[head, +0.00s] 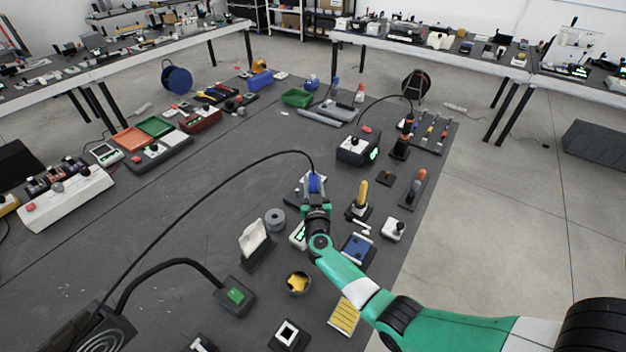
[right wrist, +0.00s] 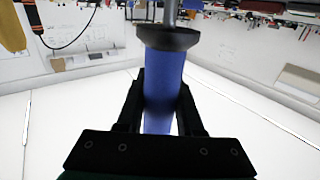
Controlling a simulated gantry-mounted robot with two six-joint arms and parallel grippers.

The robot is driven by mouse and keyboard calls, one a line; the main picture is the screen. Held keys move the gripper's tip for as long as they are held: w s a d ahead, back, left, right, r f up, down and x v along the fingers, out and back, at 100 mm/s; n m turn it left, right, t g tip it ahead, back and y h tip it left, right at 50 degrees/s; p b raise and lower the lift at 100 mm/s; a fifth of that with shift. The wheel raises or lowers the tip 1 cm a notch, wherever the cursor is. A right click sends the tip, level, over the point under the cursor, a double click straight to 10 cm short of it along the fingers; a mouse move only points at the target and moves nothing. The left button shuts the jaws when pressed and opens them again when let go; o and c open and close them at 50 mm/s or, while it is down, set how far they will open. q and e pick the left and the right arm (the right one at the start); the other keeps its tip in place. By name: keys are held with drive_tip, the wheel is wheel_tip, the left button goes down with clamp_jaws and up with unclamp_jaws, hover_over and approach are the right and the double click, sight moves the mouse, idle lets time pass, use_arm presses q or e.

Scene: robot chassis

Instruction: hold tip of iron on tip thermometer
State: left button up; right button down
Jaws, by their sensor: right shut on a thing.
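My right gripper (head: 317,207) is shut on the blue handle of the iron (head: 315,184) over the middle of the bench. In the right wrist view the blue handle (right wrist: 163,85) stands between the two fingers (right wrist: 160,110), with a dark collar and a metal shaft above it. The iron's tip is out of that view and cannot be made out in the head view. A white device with a green display (head: 297,236), perhaps the tip thermometer, lies just left of my gripper, partly hidden by it. I cannot tell whether the tip touches anything. My left gripper is not in view.
A black cable (head: 220,174) arcs from the iron to the lower left. A soldering station (head: 358,147), a yellow-handled tool in a stand (head: 360,200), a solder spool (head: 275,219) and a green-topped block (head: 235,296) stand around. The bench's left middle is mostly clear.

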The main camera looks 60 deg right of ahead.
drive_tip(key=shift+f, duration=0.45)
idle(0.7)
drive_tip(key=shift+r, duration=0.1)
idle(1.8)
wheel_tip(320, 180, up, 7)
drive_tip(key=p, duration=0.8)
drive_tip(key=shift+r+p, duration=0.2)
drive_tip(key=shift+p, duration=0.1)
